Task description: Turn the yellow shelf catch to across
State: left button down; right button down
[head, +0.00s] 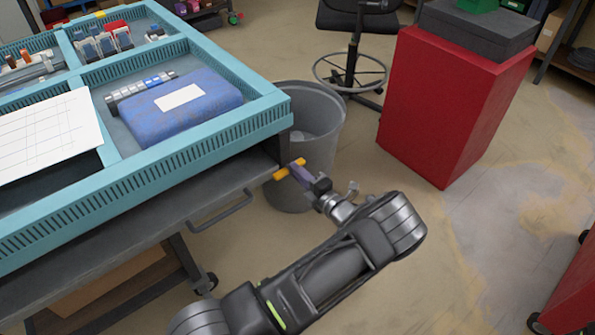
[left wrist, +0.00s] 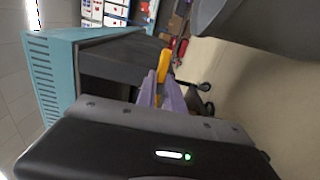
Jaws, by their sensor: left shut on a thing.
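The yellow shelf catch (head: 290,169) sits at the right end of the grey shelf (head: 150,238), below the corner of the teal tray. In the head view it lies slanted, sticking out to both sides of my gripper's tips. My left gripper (head: 299,173) has purple fingers and is shut on the catch. In the left wrist view the catch (left wrist: 164,66) shows upright between the purple fingers (left wrist: 160,92), beside the dark shelf end. The fingers cover part of the catch. My right gripper is in neither view.
The teal tray (head: 190,152) above holds a blue box (head: 170,115) and small parts. A grey bin (head: 318,110) stands close behind the catch. A shelf handle (head: 222,212) is to its left. A red cabinet (head: 445,105) stands farther right; floor between is clear.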

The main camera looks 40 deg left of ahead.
pick_arm(q)
jog(key=shift+m, duration=0.3)
jog(key=c, duration=1.5)
grip_release()
jog(key=shift+o, duration=0.2)
jog(key=shift+d, duration=0.1)
jog(key=v, duration=0.7)
jog(key=shift+d, duration=0.35)
jog(key=shift+s+f, duration=0.1)
jog(key=shift+s, duration=0.05)
